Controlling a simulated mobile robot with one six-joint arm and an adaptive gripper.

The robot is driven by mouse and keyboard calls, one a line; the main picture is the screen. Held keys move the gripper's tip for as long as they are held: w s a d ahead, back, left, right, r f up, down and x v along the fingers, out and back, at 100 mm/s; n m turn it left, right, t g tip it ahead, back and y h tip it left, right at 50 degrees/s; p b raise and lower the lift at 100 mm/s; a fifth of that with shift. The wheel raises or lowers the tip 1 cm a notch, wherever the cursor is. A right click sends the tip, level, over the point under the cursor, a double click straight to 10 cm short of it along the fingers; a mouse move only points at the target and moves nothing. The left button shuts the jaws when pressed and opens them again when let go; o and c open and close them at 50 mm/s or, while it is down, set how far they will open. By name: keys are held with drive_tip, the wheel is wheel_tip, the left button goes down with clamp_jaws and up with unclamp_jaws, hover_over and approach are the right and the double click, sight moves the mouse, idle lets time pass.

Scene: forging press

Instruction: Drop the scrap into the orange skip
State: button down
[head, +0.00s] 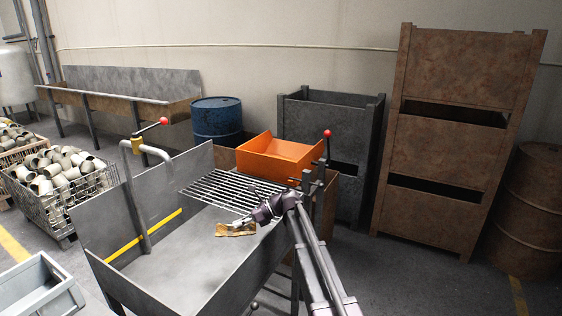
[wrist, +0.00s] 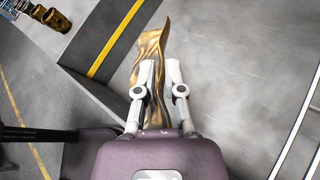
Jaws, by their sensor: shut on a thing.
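The scrap is a crumpled, brassy-brown strip of metal. In the head view the scrap (head: 229,231) is over the grey floor of the steel sink-like tub (head: 165,253), just in front of the grate; whether it touches the floor I cannot tell. In the wrist view the scrap (wrist: 151,42) runs lengthwise between the fingers and sticks out beyond the tips. My gripper (head: 240,223) is shut on it, and its fingers show in the wrist view (wrist: 162,70). The orange skip (head: 275,157) is an open-topped box behind the grate, beyond my gripper; its inside floor is mostly hidden.
A slatted grate (head: 228,191) lies between the tub floor and the skip. A red-knobbed lever (head: 327,134) stands right of the skip, and a pipe with a red-knobbed valve (head: 140,190) at left. A blue drum (head: 217,117) and dark crates (head: 332,125) stand behind.

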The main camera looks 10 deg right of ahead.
drive_tip(key=shift+r, duration=0.15)
wheel_tip(320, 180, up, 10)
drive_tip(key=p, duration=1)
drive_tip(key=shift+r+p, duration=0.15)
drive_tip(key=shift+p, duration=0.15)
